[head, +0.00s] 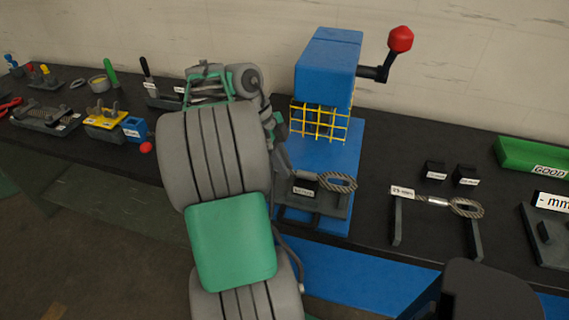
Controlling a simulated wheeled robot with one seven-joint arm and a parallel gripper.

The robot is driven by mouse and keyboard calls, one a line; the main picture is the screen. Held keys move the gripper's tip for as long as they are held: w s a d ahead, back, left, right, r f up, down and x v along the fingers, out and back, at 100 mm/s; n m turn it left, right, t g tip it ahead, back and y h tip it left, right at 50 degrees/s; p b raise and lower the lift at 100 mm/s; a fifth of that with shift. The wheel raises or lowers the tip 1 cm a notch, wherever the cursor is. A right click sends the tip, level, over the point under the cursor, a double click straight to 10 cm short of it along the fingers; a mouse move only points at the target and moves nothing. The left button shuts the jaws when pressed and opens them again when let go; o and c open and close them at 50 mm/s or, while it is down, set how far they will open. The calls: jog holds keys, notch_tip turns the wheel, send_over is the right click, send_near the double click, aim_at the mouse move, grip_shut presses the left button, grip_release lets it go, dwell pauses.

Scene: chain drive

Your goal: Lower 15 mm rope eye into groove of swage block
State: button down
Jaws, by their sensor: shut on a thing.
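A rope eye (337,182) with a grey twisted loop is at the front of the blue press, its loop pointing right. My gripper (291,174) is at the left end of this rope eye and shut on it; my own arm hides much of the gripper. The swage block (325,206) is the dark block on the press's base, just below the rope eye. The groove cannot be made out, and I cannot tell whether the rope eye touches the block. A small white label (303,191) on the block is too small to read.
The blue press (325,75) has a yellow guard grid (319,120) and a red-knobbed lever (400,40). A second rope eye (465,207) lies across a dark stand at right. Two small black blocks (434,170) and a green tray (535,155) are beyond. Several fixtures fill the left bench.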

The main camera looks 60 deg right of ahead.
jog(key=shift+f, duration=0.15)
jog(key=c, duration=1.3)
grip_release()
